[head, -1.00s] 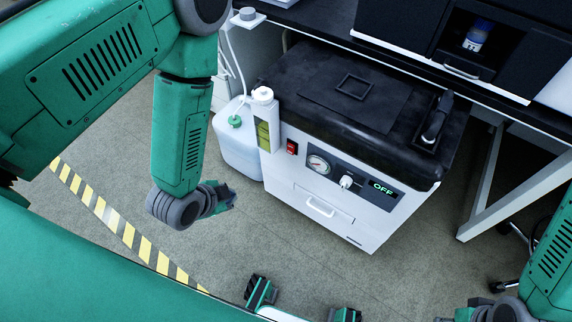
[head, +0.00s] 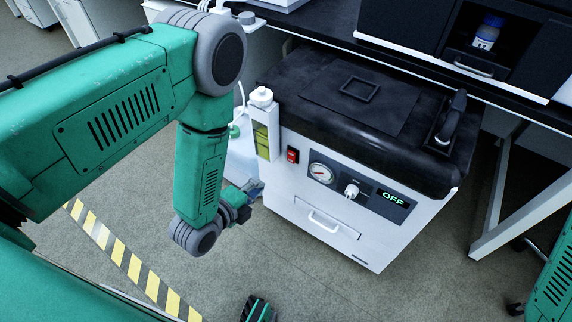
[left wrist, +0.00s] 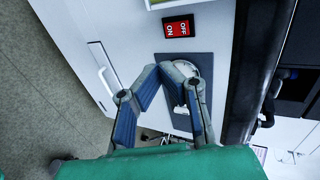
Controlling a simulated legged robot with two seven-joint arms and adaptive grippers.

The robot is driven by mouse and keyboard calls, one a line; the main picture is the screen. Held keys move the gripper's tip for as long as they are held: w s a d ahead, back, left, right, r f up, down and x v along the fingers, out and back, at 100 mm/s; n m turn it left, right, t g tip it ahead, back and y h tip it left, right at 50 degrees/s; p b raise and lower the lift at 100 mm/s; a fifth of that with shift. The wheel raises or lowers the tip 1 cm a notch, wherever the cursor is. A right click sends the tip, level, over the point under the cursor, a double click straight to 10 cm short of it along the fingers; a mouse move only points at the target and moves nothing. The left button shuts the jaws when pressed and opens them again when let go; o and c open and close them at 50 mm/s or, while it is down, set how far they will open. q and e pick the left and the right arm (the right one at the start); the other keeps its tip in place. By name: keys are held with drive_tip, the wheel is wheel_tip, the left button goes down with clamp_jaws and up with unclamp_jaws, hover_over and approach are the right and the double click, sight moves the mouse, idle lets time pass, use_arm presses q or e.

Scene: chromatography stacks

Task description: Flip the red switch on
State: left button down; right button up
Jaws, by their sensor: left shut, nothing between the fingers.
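The red switch (head: 293,155) is on the front of a white cabinet unit (head: 330,215) with a black top, left of a round gauge (head: 322,173). In the left wrist view the switch (left wrist: 179,27) shows ON and OFF lettering, beyond my fingertips and apart from them. The display (head: 393,198) on the panel reads OFF. My left gripper (left wrist: 168,72) is shut and empty, in front of the unit, its fingertips overlapping the gauge in the wrist view. In the head view the left gripper (head: 250,190) is left of and below the switch.
A pale jug (head: 243,150) stands left of the unit. A black bench (head: 330,22) overhangs behind. Open floor (head: 330,285) lies in front, with a yellow-striped line (head: 118,250) at left.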

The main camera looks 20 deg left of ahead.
sight(290, 161)
use_arm(q)
drive_tip(key=b+x, duration=0.1)
drive_tip(key=x, duration=0.3)
drive_tip(key=b+x, duration=0.2)
drive_tip(key=x, duration=0.3)
drive_tip(key=r+b+x, duration=0.1)
drive_tip(key=x, duration=0.3)
drive_tip(key=shift+w+f, duration=0.15)
drive_tip(key=shift+w, duration=0.35)
drive_tip(key=shift+d+b, duration=0.1)
drive_tip(key=shift+b, duration=0.2)
drive_tip(key=shift+w+t, duration=0.2)
drive_tip(key=shift+t, duration=0.1)
